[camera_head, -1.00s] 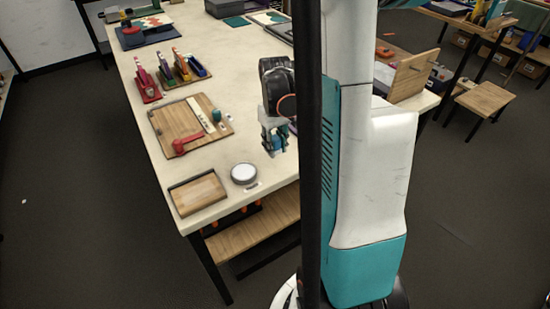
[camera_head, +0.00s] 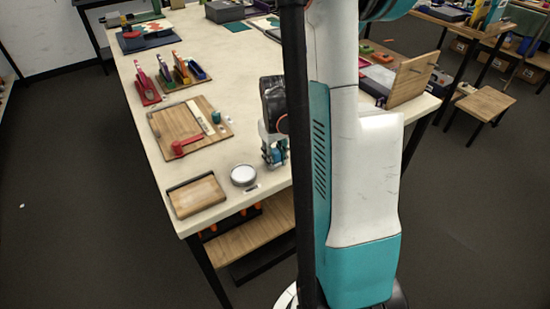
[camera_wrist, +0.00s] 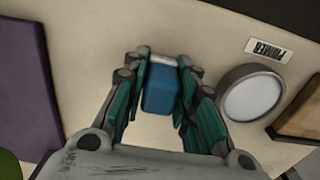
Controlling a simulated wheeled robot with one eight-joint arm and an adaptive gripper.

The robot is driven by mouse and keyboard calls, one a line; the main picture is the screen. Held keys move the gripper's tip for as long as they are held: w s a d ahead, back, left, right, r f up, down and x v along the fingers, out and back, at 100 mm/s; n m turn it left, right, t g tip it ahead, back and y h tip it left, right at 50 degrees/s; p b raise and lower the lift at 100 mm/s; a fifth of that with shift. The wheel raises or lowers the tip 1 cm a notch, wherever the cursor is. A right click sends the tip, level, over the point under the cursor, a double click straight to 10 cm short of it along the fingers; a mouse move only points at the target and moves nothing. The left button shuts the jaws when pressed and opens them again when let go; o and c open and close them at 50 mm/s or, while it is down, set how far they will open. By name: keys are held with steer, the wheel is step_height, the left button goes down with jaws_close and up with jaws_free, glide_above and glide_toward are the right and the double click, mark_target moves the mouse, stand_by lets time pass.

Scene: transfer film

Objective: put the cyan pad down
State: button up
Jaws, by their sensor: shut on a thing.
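The cyan pad (camera_wrist: 160,88) is a small blue block with a pale grey end. My gripper (camera_wrist: 163,75) is shut on it, with a teal finger on each side. In the head view my gripper (camera_head: 273,153) points down near the front edge of the table, right of a round silver-rimmed dish. The pad shows there only as a small blue patch between the fingers. I cannot tell whether the pad touches the table top.
The round dish (camera_wrist: 251,93) is close by, beside a PRIMER label (camera_wrist: 269,50). A small wooden tray (camera_head: 197,195) stands at the table's near corner. A wooden board (camera_head: 180,126) with a red-handled tool lies farther back. A purple panel (camera_wrist: 25,80) shows in the wrist view.

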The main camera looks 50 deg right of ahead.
mark_target(275, 151)
steer(key=o, duration=0.8)
steer(key=shift+s+a+f, duration=0.1)
steer(key=shift+s+f, duration=0.05)
steer(key=shift+f, duration=0.15)
steer(key=shift+o, duration=1)
steer(key=shift+f, duration=0.15)
steer(key=shift+r+p, duration=0.65)
steer(key=shift+r, duration=0.1)
step_height(275, 151, up, 12)
steer(key=p, duration=0.3)
steer(key=shift+f, duration=0.15)
